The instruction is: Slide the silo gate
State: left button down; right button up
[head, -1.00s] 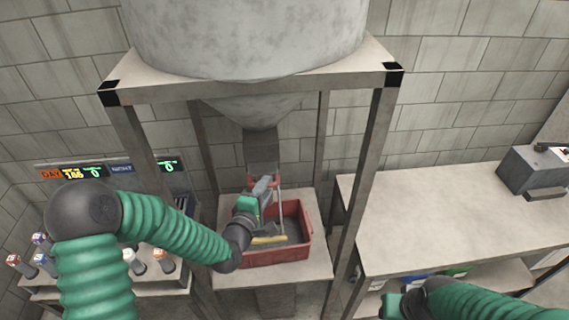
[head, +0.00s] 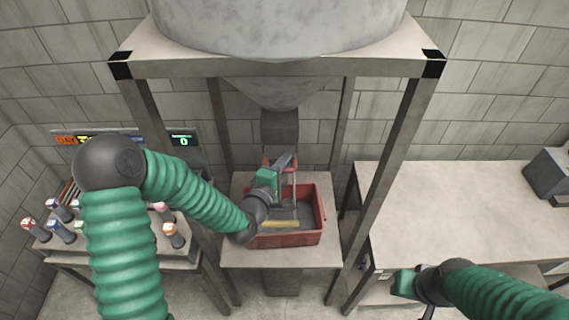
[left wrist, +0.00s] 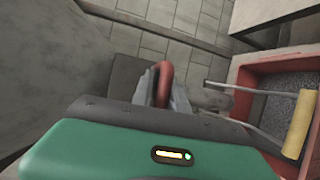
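The silo (head: 280,25) is a large grey tank on a frame, with a cone narrowing to a square chute (head: 281,128). At the chute's foot is the gate's red handle (head: 292,166), partly hidden by my left gripper (head: 283,165). In the left wrist view the red handle (left wrist: 165,84) stands just beyond the green gripper body, close to the grey fingers (left wrist: 172,95). Whether the fingers grip it is not clear. My right gripper (head: 408,284) is low at the right, away from the silo, its fingers hard to make out.
Several capped bottles (head: 60,230) and lit displays (head: 181,141) are at left.

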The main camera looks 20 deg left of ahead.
pick_arm(q)
jog(key=shift+a+f+y, duration=0.3)
jog(key=shift+a, duration=0.05)
jog(key=shift+s+d, duration=0.1)
jog(key=shift+d, duration=0.05)
